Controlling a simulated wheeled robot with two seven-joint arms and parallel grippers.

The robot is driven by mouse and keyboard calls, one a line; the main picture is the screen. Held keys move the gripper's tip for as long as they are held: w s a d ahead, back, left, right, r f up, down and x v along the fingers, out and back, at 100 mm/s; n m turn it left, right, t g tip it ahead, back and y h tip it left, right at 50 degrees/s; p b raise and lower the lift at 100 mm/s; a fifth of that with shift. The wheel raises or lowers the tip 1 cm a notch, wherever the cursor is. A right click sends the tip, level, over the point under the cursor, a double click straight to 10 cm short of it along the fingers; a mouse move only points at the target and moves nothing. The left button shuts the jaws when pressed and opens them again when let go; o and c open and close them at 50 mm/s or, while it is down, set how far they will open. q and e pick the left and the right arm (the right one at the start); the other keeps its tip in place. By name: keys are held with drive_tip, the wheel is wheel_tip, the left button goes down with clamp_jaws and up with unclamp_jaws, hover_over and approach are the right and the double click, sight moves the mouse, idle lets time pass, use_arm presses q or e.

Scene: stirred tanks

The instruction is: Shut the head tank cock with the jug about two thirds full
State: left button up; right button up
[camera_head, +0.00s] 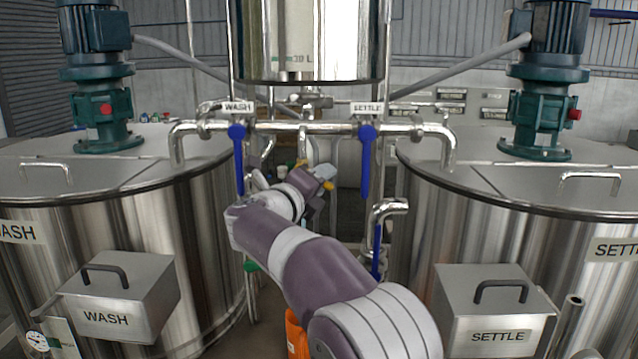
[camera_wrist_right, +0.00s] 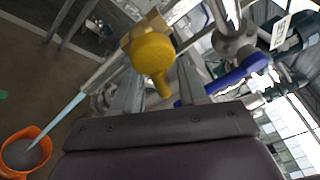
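The head tank (camera_head: 310,40) is a steel cylinder at top centre of the head view. The yellow cock handle (camera_wrist_right: 153,60) is in the middle of the right wrist view, its stub pointing down between the fingers. My right gripper (camera_wrist_right: 158,85) is at the cock with its fingers apart, one on each side of the stub, not visibly clamped. A pale blue stream (camera_wrist_right: 68,108) runs down into the orange jug (camera_wrist_right: 40,160). Grey liquid shows inside the jug; its exact level is hard to tell. The jug also shows partly behind my right arm in the head view (camera_head: 294,335). My left gripper is out of view.
Blue levers marked WASH (camera_head: 238,160) and SETTLE (camera_head: 367,160) hang from the pipe on either side of my right gripper. The wash tank (camera_head: 120,225) stands left and the settle tank (camera_head: 560,235) right, with a narrow gap between.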

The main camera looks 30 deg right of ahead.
drive_tip(key=b+v, duration=0.5)
drive_tip(key=v, duration=0.7)
drive_tip(key=shift+s+a, duration=0.25)
